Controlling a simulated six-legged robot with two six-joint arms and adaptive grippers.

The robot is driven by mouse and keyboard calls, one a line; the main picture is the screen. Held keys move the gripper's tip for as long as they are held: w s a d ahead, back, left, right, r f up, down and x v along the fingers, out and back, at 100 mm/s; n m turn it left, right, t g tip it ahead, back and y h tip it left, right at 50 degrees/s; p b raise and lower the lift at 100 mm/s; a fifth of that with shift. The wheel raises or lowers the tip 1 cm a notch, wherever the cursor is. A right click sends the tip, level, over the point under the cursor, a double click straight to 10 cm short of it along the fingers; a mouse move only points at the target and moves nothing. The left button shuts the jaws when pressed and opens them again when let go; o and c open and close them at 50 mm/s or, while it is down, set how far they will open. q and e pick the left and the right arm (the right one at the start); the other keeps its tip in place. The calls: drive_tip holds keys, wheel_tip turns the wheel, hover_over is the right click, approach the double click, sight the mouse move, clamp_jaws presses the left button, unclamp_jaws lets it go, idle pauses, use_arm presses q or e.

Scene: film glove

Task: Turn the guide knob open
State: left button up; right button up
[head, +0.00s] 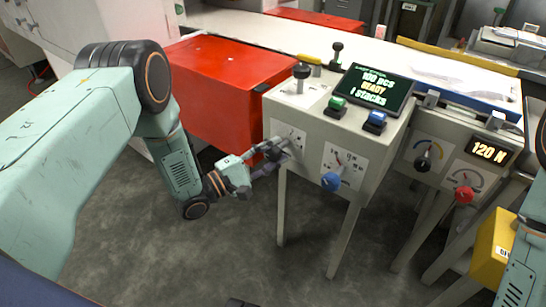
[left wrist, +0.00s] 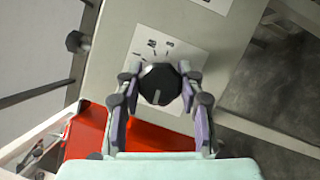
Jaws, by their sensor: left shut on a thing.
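The guide knob (left wrist: 160,84) is a black round knob with a pale pointer line, on a white scale label (left wrist: 172,52) on the machine's front panel. In the left wrist view my left gripper (left wrist: 160,92) has one finger on each side of the knob and is shut on it. In the head view my left gripper (head: 278,148) reaches the left part of the front panel and hides the knob there. Part of my right arm shows at the right edge; its gripper is out of view.
Green (head: 337,104) and blue (head: 375,120) buttons and a display (head: 378,87) are on top. A red cabinet (head: 225,85) stands behind left. The floor in front is clear.

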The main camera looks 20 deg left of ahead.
use_arm(q)
drive_tip(key=shift+n+t, duration=0.3)
drive_tip(key=shift+n, duration=0.3)
drive_tip(key=o, duration=1.2)
drive_tip(key=v, duration=1.2)
